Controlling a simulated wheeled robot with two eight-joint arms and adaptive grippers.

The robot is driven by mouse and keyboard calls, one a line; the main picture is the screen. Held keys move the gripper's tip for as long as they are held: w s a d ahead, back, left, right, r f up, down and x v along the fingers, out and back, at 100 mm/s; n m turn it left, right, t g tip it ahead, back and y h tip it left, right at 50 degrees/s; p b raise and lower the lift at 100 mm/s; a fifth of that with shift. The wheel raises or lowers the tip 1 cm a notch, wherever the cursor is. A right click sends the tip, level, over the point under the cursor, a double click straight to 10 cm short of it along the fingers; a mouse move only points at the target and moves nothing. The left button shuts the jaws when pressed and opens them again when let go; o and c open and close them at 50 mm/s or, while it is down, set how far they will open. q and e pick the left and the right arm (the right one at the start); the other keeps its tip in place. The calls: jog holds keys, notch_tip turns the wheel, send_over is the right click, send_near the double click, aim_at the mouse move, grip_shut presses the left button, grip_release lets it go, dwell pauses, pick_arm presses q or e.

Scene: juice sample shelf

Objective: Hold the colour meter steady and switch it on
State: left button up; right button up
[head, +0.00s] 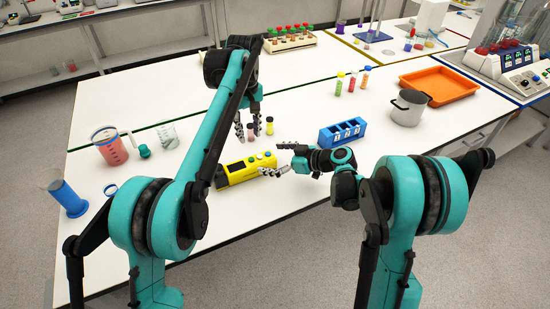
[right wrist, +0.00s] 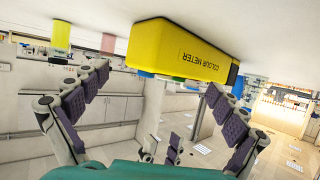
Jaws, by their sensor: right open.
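The yellow colour meter (head: 238,171) lies on the white table, with a dark display at its left part and small round buttons near its right end. In the right wrist view the meter (right wrist: 190,50) appears upside down with its lettering visible. My right gripper (head: 273,159) is open at the meter's right end, and its fingers (right wrist: 156,82) are spread towards the two sides of the meter. Whether they touch it I cannot tell. My left gripper (head: 247,131) is open and empty, above the table behind the meter.
A pink vial (head: 250,137) and a yellow vial (head: 270,126) stand close to my left gripper. A blue rack (head: 341,134) stands behind my right gripper, with a metal pot (head: 407,108) farther right. A jug (head: 111,148) stands at left. The table in front of the meter is clear.

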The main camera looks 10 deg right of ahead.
jog(key=c, duration=2)
grip_shut()
jog(key=shift+o, duration=1.4)
grip_release()
jog(key=v, duration=1.2)
jog(key=shift+f, duration=0.1)
